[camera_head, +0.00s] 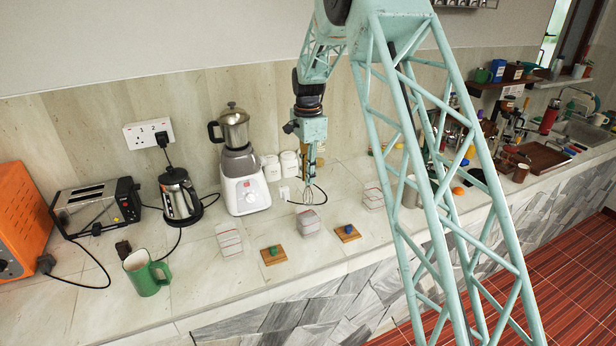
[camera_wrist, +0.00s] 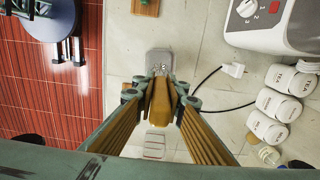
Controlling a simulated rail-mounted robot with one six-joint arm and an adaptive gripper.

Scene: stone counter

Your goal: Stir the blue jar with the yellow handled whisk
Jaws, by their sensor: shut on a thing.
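My gripper (camera_head: 312,152) points down above the counter, shut on the whisk. The whisk's yellow-brown handle (camera_wrist: 161,103) sits between my fingers (camera_wrist: 160,92) in the wrist view. Its wire loops (camera_head: 308,193) hang just above and behind a clear square jar (camera_head: 308,221) in the head view. In the wrist view the loops overlap that jar (camera_wrist: 159,58); I cannot tell whether they reach inside. A wooden lid with a blue knob (camera_head: 347,231) lies in front and right of this jar. The jar itself shows no clear blue.
Similar jars stand left (camera_head: 228,238) and right (camera_head: 372,195). A green-knobbed lid (camera_head: 273,253) lies nearby. A blender (camera_head: 243,170), white canisters (camera_head: 271,168), kettle (camera_head: 179,198), toaster (camera_head: 95,207) and green mug (camera_head: 146,273) stand to the left.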

